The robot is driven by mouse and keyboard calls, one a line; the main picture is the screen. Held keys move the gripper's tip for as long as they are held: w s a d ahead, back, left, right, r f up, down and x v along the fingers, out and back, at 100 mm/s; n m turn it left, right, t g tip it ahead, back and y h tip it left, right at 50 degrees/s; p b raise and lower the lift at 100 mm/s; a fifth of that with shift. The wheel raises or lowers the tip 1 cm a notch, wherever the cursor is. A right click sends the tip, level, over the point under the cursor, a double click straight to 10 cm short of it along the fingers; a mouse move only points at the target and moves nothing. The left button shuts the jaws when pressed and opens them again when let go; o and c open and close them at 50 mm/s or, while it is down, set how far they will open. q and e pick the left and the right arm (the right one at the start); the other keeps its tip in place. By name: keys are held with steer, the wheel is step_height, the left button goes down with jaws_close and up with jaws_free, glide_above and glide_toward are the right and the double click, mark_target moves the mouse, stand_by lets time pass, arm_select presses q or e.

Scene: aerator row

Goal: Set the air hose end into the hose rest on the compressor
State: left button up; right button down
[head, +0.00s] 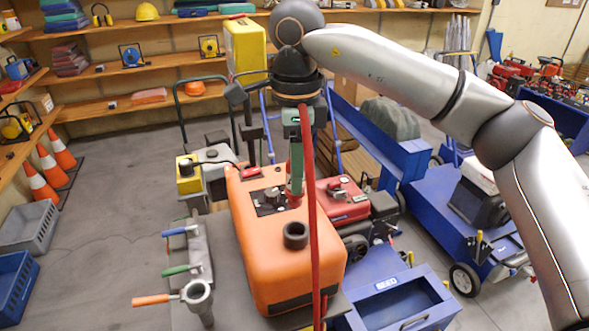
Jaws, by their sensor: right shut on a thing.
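The orange compressor (285,262) stands in the middle of the head view. A dark round ring-shaped socket (296,236) sits on its top near the front; it looks like the hose rest, but I cannot be sure. My right gripper (297,120) points down from above, shut on the air hose. The red air hose (312,230) hangs from it past the compressor's right side to the bottom edge. A green piece below the gripper reaches down over the compressor's dark top panel, behind the socket in the picture; I cannot tell whether it touches. My left gripper is not in view.
A grey rack (208,250) with blue, green and orange handles and a grey round cup (197,294) stands left of the compressor. A red machine (343,203) and a blue cart (395,295) crowd the right. Open floor lies left, with cones (42,190) and crates (28,228).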

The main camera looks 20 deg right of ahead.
mark_target(297, 201)
steer(key=shift+d, duration=0.15)
steer(key=shift+f, duration=0.15)
steer(key=shift+f+b, duration=2.05)
steer(key=shift+f, duration=0.3)
steer(key=shift+r, duration=0.15)
steer(key=shift+p, duration=0.3)
steer(key=shift+f+b, duration=1.55)
steer(key=shift+f, duration=0.65)
steer(key=shift+c, duration=2.3)
jaws_free()
steer(key=shift+r, duration=0.1)
